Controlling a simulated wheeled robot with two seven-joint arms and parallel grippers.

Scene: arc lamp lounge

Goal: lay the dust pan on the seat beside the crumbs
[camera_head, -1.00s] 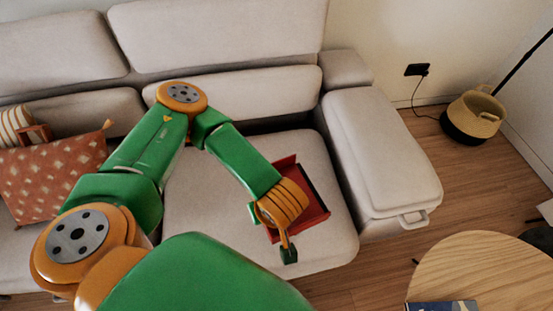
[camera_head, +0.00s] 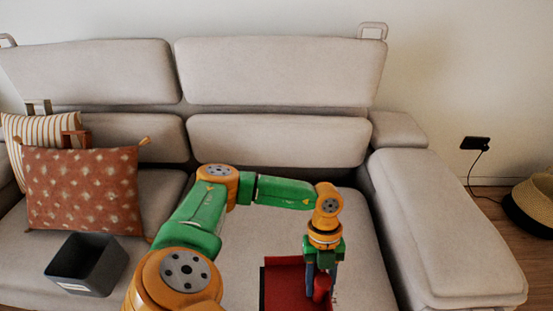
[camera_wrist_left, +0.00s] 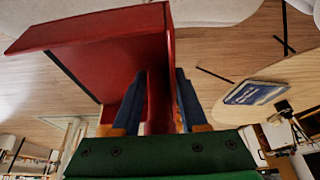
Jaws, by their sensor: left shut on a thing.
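The red dust pan (camera_head: 285,287) is at the bottom of the head view, over the front part of the right-hand sofa seat (camera_head: 240,250). My left gripper (camera_head: 321,283) points down and is shut on the pan's red handle. In the left wrist view the handle is between the two blue fingers (camera_wrist_left: 158,105), and the wide red pan (camera_wrist_left: 105,55) extends to the upper left. I cannot tell whether the pan touches the seat. I see no crumbs. My right gripper is not in view.
A dark grey open bin (camera_head: 88,264) stands on the left seat, near a rust patterned cushion (camera_head: 82,190) and a striped cushion (camera_head: 45,130). The sofa armrest (camera_head: 440,230) bounds the right side. A round wooden table (camera_wrist_left: 285,80) with a blue book (camera_wrist_left: 254,92) shows in the wrist view.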

